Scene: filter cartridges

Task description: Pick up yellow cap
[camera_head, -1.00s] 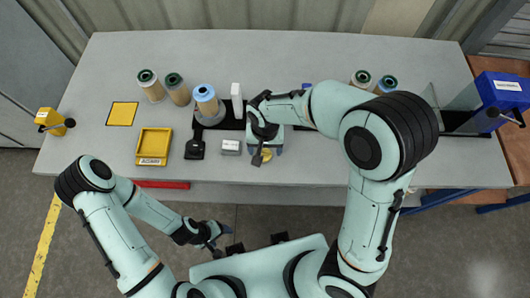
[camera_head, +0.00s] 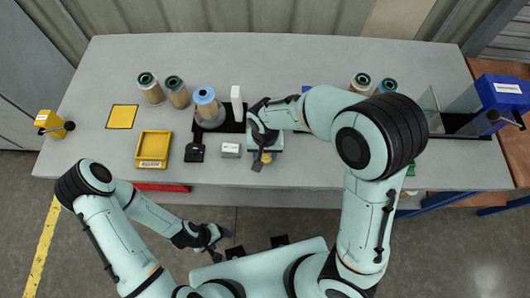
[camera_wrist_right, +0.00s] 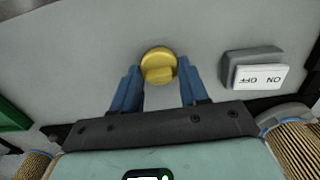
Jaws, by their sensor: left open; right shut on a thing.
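The yellow cap (camera_wrist_right: 159,66) is round with a raised grip bar and shows between the blue fingertips of my right gripper (camera_wrist_right: 158,82) in the right wrist view. The gripper is shut on it. In the head view the cap (camera_head: 267,157) is partly hidden by my right gripper (camera_head: 260,155), close to the table's front. I cannot tell whether the cap is clear of the table surface. My left gripper (camera_head: 214,240) is open and empty, in front of and below the table edge.
A grey ON/OFF switch box (camera_wrist_right: 252,70) sits right beside the cap, also in the head view (camera_head: 231,149). A yellow tray (camera_head: 140,146) and a yellow square mat (camera_head: 122,116) lie left. Several filter cartridges (camera_head: 151,90) stand behind. A blue box (camera_head: 503,92) is at far right.

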